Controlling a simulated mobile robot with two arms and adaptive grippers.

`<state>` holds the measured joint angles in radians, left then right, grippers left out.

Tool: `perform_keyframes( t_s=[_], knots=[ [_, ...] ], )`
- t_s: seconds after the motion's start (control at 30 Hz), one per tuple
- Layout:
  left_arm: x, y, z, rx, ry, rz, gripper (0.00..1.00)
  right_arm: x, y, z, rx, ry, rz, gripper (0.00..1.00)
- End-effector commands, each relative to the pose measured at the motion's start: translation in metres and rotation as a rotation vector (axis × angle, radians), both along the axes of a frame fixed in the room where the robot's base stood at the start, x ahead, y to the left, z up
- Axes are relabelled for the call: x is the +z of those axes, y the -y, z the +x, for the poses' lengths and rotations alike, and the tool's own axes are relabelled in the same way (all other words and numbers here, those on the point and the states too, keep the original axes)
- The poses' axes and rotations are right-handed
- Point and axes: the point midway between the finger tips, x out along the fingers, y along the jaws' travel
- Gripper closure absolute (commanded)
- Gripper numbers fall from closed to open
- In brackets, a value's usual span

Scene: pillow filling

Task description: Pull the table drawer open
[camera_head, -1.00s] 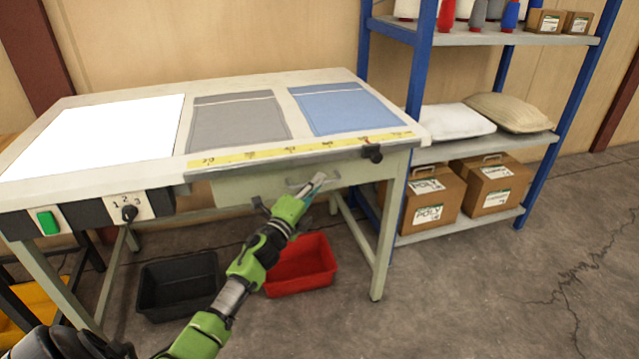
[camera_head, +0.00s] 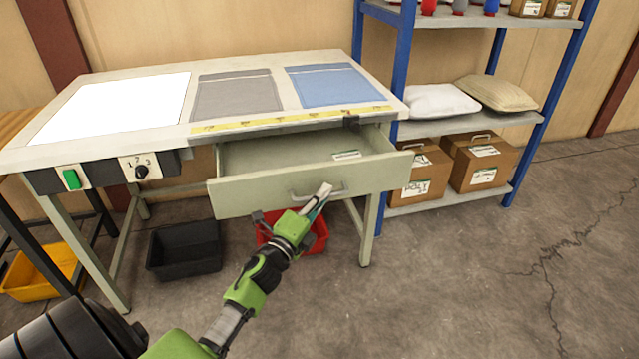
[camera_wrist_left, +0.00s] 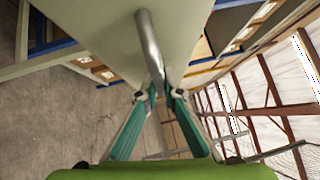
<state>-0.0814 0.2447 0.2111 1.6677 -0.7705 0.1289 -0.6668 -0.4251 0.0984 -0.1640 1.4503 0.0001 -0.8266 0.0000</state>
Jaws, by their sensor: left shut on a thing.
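The table drawer (camera_head: 250,194) is pulled out from under the work table (camera_head: 60,152), and its inside shows. A small white and green label or packet (camera_head: 346,155) lies in it at the back right. The drawer's metal handle (camera_head: 335,192) is on the front panel. My left gripper (camera_head: 322,196) is shut on the handle. In the left wrist view the gripper's teal fingers (camera_wrist_left: 160,92) close around the handle bar (camera_wrist_left: 149,45). My right gripper is not in view.
A black bin (camera_head: 185,262) and a red bin (camera_head: 318,236) sit under the table, the red one partly behind my arm. A yellow bin (camera_head: 35,285) is at the left. A blue-framed shelf (camera_head: 398,70) with boxes stands right. Floor at right is clear.

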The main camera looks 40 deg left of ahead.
Motion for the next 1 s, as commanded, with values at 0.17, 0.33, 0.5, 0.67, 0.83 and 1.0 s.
perform_keyframes(
  t_s=[0.17,0.33,0.5,0.67,0.83,1.0],
  knots=[
    [-0.0005,0.0092,-0.0093,0.003,-0.002,-0.001,1.00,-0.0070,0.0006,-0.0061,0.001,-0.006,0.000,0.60],
    [-0.0008,0.0120,-0.0115,0.003,-0.002,0.000,1.00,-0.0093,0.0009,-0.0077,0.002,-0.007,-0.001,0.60],
    [-0.0010,0.0121,-0.0116,0.003,-0.002,0.000,1.00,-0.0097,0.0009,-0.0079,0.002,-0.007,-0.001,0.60],
    [-0.0011,0.0120,-0.0115,0.003,-0.002,0.000,0.83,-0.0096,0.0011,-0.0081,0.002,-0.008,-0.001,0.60],
    [-0.0008,0.0123,-0.0114,0.002,-0.002,0.001,0.75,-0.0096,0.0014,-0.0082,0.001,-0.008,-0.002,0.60],
    [-0.0007,0.0126,-0.0115,0.001,-0.001,0.001,0.75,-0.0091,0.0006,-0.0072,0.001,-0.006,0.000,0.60]
  ],
)
